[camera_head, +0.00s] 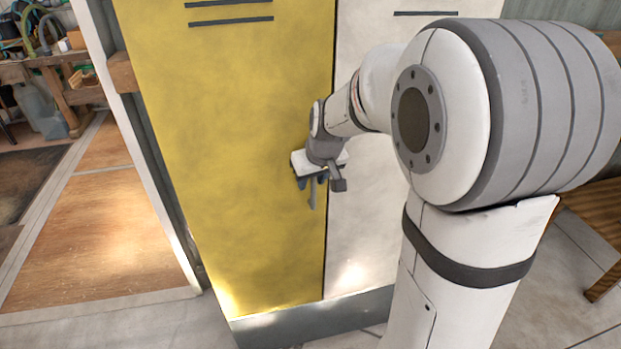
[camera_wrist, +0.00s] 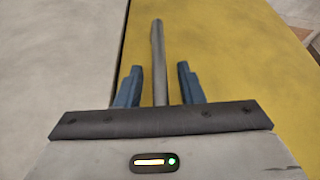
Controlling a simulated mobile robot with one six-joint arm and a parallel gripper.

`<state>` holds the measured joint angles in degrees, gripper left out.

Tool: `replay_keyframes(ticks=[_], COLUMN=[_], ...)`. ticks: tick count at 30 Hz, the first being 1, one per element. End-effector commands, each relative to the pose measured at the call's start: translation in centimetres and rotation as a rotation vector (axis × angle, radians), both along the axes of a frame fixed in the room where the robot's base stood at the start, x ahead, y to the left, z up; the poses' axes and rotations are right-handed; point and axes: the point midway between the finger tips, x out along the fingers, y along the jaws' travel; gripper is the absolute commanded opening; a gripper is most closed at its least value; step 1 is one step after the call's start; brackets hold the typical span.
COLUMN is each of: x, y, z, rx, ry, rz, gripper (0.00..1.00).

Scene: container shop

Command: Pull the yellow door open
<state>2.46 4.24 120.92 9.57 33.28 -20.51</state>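The yellow door (camera_head: 230,130) is the left door of a tall locker and looks shut, level with the white door beside it. It also shows in the wrist view (camera_wrist: 225,60). Its grey bar handle (camera_wrist: 158,50) stands upright near the edge by the white door; its lower end shows in the head view (camera_head: 311,195). My gripper (camera_wrist: 158,85) is at the handle with its two blue fingers apart, one on each side of the bar. Gaps show between the bar and both fingers. In the head view my gripper (camera_head: 312,178) partly hides the handle.
The white door (camera_head: 360,225) adjoins on the right. A dark plinth (camera_head: 300,318) runs under the locker. A workbench with jugs (camera_head: 45,110) stands at the far left, beyond open floor (camera_head: 100,230). Wooden slats (camera_head: 600,215) are at the right edge.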

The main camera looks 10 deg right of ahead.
Motion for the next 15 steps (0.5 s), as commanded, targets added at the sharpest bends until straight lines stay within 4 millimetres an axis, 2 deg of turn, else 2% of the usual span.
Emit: replay_keyframes(ticks=[9, 15], x=[0.12, 0.11], y=[0.08, 0.09], z=[-0.35, -0.34], rx=[0.000, 0.000], ry=[0.000, 0.000], rz=[0.001, 0.001], gripper=[0.34, 0.18])
